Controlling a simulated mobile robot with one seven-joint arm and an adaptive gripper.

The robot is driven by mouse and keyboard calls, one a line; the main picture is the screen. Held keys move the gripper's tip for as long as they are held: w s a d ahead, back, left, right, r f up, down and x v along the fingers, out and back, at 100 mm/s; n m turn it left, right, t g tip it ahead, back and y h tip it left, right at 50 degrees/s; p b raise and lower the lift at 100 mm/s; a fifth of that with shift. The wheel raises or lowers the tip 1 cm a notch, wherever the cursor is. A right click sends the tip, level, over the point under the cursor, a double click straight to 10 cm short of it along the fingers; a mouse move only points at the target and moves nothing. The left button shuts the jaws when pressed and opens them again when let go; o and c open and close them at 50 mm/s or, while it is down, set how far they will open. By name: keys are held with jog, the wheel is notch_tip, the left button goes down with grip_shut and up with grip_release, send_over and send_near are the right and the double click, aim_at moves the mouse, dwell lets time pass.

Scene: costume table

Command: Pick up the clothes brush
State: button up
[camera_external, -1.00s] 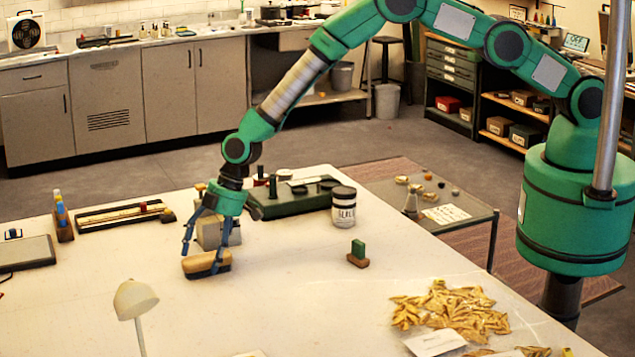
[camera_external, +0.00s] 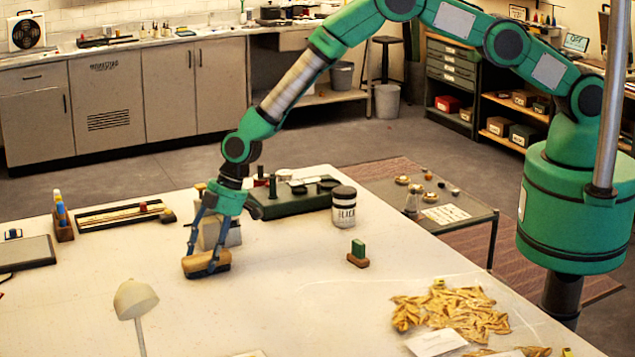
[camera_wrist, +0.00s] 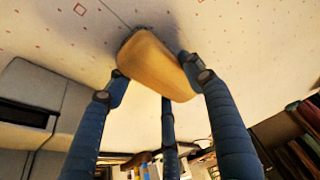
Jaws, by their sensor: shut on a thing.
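The clothes brush (camera_external: 206,264) has a tan wooden back over a dark bristle side. It is low at the table top, left of the middle in the outside view; I cannot tell if it still touches the table. My gripper (camera_external: 208,258) comes down on it from above with blue fingers. In the wrist view the brush's tan back (camera_wrist: 155,65) lies between the fingertips of my gripper (camera_wrist: 160,78), one on each side, with a third finger below. The fingers are shut on it. The bristles are mostly hidden in the wrist view.
A grey block (camera_external: 228,233) stands right behind the gripper. A dark green tray (camera_external: 290,203) and a labelled jar (camera_external: 344,206) are to the right. A small green-topped brush (camera_external: 358,254) stands further right. A cream lamp (camera_external: 135,300) is in front. The table between is clear.

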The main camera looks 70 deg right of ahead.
aim_at(201, 255)
jog(key=shift+r, duration=0.2)
jog(key=shift+r, duration=0.65)
notch_tip(201, 255, up, 2)
jog(key=shift+b, duration=0.5)
jog(key=s+d+b, duration=0.1)
jog(key=s+d, duration=0.1)
jog(key=s, duration=0.3)
jog(key=s+d+r+b, duration=0.1)
jog(key=s+d+b, duration=0.1)
jog(key=s, duration=0.2)
jog(key=s+d+b, duration=0.1)
jog(key=s+d, duration=0.1)
jog(key=s, duration=0.3)
jog(key=shift+s+d+r, duration=0.25)
jog(key=shift+s, duration=0.05)
